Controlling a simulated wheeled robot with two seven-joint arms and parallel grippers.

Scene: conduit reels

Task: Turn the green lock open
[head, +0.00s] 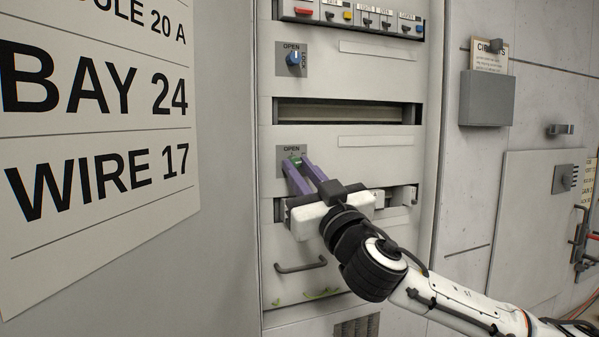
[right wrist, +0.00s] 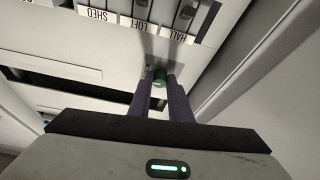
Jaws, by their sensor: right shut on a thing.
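The green lock (head: 297,161) is a small knob on a grey plate marked OPEN, on the front of the pale cabinet. It also shows in the right wrist view (right wrist: 160,77), between my fingertips. My right gripper (head: 298,163) has its two purple fingers on either side of the lock and is shut on it. The fingers hide part of the lock and of its plate, and I cannot read how far it is turned. My left gripper is in neither view.
A blue lock (head: 293,58) on a similar OPEN plate sits higher on the cabinet, above a dark slot (head: 345,111). A drawer handle (head: 300,266) is below my gripper. A large sign (head: 95,130) stands at left; a grey box (head: 487,98) hangs on the right wall.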

